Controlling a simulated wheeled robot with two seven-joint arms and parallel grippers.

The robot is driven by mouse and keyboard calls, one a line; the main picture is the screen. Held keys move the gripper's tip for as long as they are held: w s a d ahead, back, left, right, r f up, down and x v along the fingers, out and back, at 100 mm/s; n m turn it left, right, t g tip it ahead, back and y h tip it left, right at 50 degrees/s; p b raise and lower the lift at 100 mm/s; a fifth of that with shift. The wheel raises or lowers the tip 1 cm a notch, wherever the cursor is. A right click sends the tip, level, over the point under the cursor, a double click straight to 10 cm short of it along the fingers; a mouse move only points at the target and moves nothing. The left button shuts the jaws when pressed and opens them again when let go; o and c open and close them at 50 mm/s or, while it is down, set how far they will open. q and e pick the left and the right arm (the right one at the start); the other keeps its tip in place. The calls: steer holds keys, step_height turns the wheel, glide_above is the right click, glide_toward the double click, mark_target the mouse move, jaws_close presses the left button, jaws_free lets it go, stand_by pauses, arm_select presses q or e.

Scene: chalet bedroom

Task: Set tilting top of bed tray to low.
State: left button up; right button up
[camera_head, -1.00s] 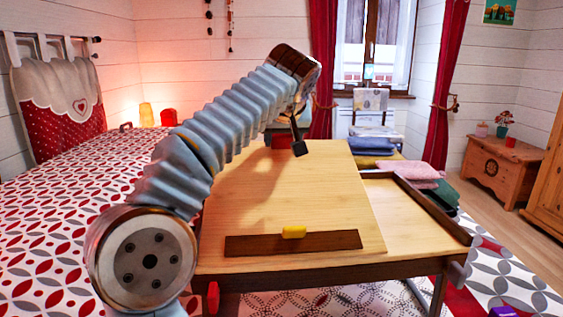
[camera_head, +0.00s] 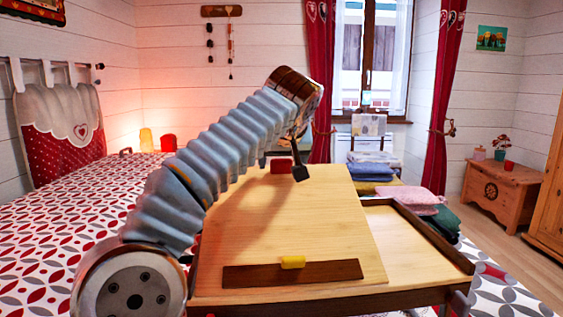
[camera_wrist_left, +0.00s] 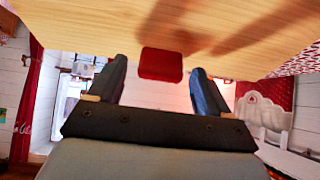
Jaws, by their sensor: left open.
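The bed tray's tilting top (camera_head: 330,215) is a light wood panel with a dark ledge (camera_head: 335,271) and a yellow piece (camera_head: 292,262) along its near edge. It sits beside a lower fixed side panel (camera_head: 415,250); its exact tilt is hard to tell. A red tab (camera_head: 281,166) shows at its far edge. My left gripper (camera_head: 299,165) is at that far edge, mostly hidden by my arm. In the left wrist view, my open left gripper (camera_wrist_left: 159,78) has its fingers on either side of the red tab (camera_wrist_left: 160,64), with nothing gripped. My right gripper is not in view.
The bed (camera_head: 50,220) lies to the left. Behind the tray is a chair (camera_head: 369,140) with folded textiles (camera_head: 370,173); more folded cloths (camera_head: 412,200) are to its right. A wooden chest (camera_head: 501,192) stands at the right wall.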

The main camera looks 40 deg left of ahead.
arm_select(q)
steer(key=p+v, duration=0.2)
steer(key=v, duration=1)
steer(key=shift+s, duration=0.15)
